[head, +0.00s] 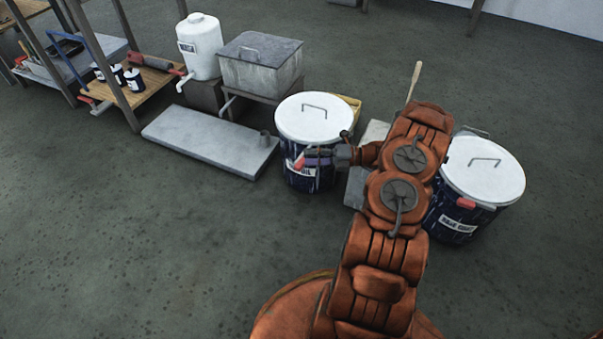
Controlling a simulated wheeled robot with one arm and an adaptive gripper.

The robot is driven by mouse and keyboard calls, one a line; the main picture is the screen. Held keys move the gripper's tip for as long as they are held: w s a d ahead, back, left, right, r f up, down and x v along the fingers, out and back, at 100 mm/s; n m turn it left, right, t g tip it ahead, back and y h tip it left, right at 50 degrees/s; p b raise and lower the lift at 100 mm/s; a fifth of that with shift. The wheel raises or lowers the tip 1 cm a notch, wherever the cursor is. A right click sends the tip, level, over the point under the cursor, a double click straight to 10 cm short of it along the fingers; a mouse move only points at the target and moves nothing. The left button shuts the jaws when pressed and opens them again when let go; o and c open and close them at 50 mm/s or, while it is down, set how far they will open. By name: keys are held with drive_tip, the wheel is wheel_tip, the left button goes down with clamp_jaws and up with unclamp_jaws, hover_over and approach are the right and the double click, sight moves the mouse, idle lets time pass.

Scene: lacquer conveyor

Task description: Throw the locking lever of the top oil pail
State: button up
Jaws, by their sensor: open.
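The oil pail (298,118) is dark blue with a white lid and a wire handle, and stands upright on the floor left of my arm. Its white label ends in "OIL" (304,172); the rest is partly hidden. Its red locking lever (299,162) shows at the front below the rim. My gripper (312,158) is open, pointing left in front of the pail with its fingers at the lever. I cannot tell whether they touch it. The gripper hides part of the lever and pail wall.
A second blue pail (483,172) with a red lever (466,203) stands right of my arm. A shelf stands at far left. The front left floor is clear.

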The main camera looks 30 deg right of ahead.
sight(301, 165)
drive_tip(key=s+d+f+m+t+h+b, duration=0.1)
drive_tip(key=d+f+m+t+b, duration=0.1)
drive_tip(key=d+f+m, duration=0.35)
drive_tip(key=shift+n, duration=0.95)
drive_tip(key=shift+s+a+f+b+x, duration=0.1)
drive_tip(key=shift+f+b+x, duration=0.2)
drive_tip(key=shift+x, duration=1.1)
drive_tip(key=shift+s+a+f+b+x, duration=0.15)
drive_tip(key=shift+b+x, duration=0.3)
drive_tip(key=shift+x, duration=1)
drive_tip(key=shift+s+a+f+b+x, duration=0.15)
drive_tip(key=shift+b+x, duration=0.2)
drive_tip(key=shift+x, duration=1.05)
drive_tip(key=shift+d, duration=0.1)
clamp_jaws()
